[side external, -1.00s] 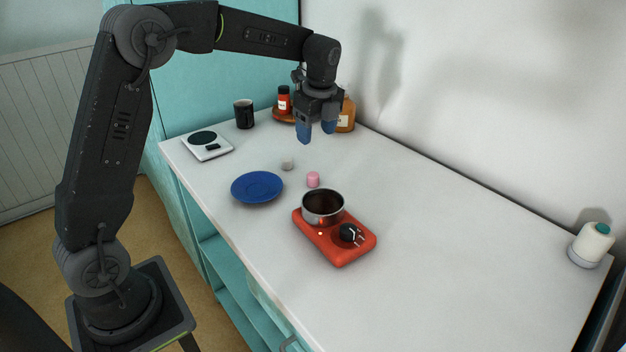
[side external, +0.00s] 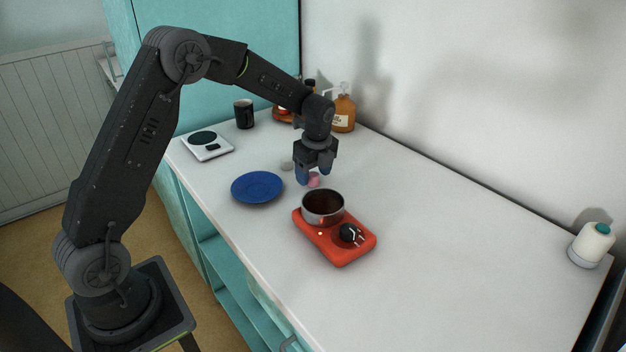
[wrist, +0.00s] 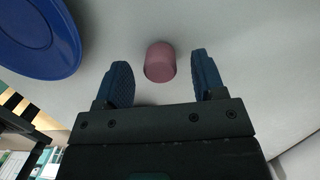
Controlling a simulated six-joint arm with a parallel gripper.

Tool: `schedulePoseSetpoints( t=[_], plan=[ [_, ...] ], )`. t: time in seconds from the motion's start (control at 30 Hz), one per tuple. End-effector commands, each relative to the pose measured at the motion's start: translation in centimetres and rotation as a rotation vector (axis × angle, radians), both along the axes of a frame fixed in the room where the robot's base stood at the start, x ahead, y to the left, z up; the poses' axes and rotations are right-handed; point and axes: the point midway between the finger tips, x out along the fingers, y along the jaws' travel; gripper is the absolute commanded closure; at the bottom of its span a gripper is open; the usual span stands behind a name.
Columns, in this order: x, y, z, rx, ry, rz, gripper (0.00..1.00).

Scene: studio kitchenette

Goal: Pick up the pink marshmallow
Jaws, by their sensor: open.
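The pink marshmallow (side external: 314,180) stands on the white counter, just behind the pot. In the side view my gripper (side external: 315,177) is low over it and partly hides it. In the wrist view the marshmallow (wrist: 160,62) shows between and slightly beyond the two blue fingertips of my gripper (wrist: 160,75). The fingers are apart, with a gap on both sides of the marshmallow, and nothing is held.
A red hot plate (side external: 340,248) with a steel pot (side external: 323,208) stands close in front. A scale (side external: 207,146) and dark mug (side external: 244,114) stand farther back.

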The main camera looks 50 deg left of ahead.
Motion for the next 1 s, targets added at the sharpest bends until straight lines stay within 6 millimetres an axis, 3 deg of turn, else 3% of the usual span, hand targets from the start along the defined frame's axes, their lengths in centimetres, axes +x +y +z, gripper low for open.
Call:
schedulePoseSetpoints(
  t=[0.13, 0.37, 0.9, 1.0],
  plan=[
    [-0.04, 0.15, -1.23, -0.001, 0.0, 0.0, 0.37],
    [-0.03, 0.16, -1.3, -0.001, -0.001, 0.0, 0.37],
    [-0.02, 0.14, -1.25, -0.001, -0.001, 0.0, 0.89],
    [-0.02, 0.14, -1.24, -0.001, -0.001, 0.0, 0.9]
  ],
)
